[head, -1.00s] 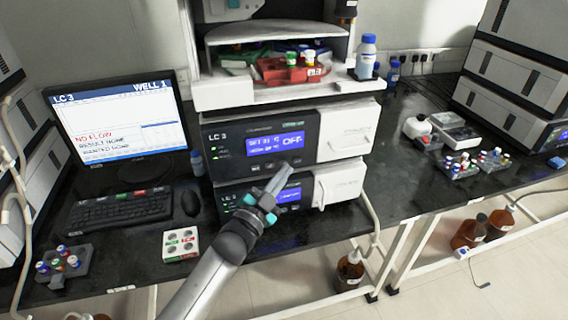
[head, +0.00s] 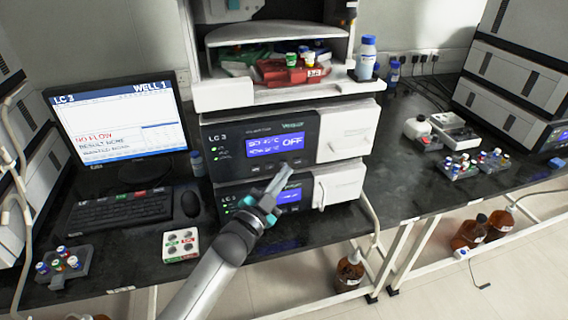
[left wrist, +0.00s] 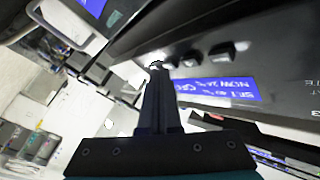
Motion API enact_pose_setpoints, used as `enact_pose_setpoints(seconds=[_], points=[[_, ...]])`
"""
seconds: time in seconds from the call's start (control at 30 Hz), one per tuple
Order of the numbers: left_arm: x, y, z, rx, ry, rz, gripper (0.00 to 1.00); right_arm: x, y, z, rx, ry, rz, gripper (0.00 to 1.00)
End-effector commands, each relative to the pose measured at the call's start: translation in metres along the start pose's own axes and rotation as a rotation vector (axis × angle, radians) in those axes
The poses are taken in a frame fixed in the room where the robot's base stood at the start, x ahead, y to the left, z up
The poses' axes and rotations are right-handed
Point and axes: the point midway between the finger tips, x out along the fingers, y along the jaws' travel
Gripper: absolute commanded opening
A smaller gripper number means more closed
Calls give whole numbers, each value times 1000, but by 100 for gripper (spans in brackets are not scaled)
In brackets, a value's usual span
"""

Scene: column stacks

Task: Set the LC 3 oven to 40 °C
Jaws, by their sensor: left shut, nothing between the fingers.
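The LC 3 oven (head: 228,140) is the upper of two stacked units in the middle of the bench. Its blue display (head: 275,145) shows a set line that looks like 40 °C, though small and blurred, a NOW line too small to read surely, and OFF. The display also shows upside down in the left wrist view (left wrist: 215,88). Below the display is a row of small dark buttons (left wrist: 222,50). My left gripper (head: 288,170) is shut and empty, its tips at the right end of that button row. I cannot tell whether they touch a button.
A similar lower unit (head: 335,185) sits directly beneath, behind my gripper. A red tray (head: 290,72) with vials and a blue-capped bottle (head: 366,58) are on top. A monitor (head: 120,115), keyboard (head: 118,210) and white vial block (head: 180,245) stand to the left.

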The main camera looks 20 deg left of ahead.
Motion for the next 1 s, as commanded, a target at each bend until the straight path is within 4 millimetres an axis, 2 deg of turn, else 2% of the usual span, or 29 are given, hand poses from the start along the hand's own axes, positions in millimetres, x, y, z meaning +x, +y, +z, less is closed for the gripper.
enact_pose_setpoints(seconds=[0.57,1.0], points=[[-10,7,-8,0,0,0,0,-7,0,-1,0,0,0,50],[-39,27,-29,-2,0,0,0,-24,0,-2,0,0,0,50]])
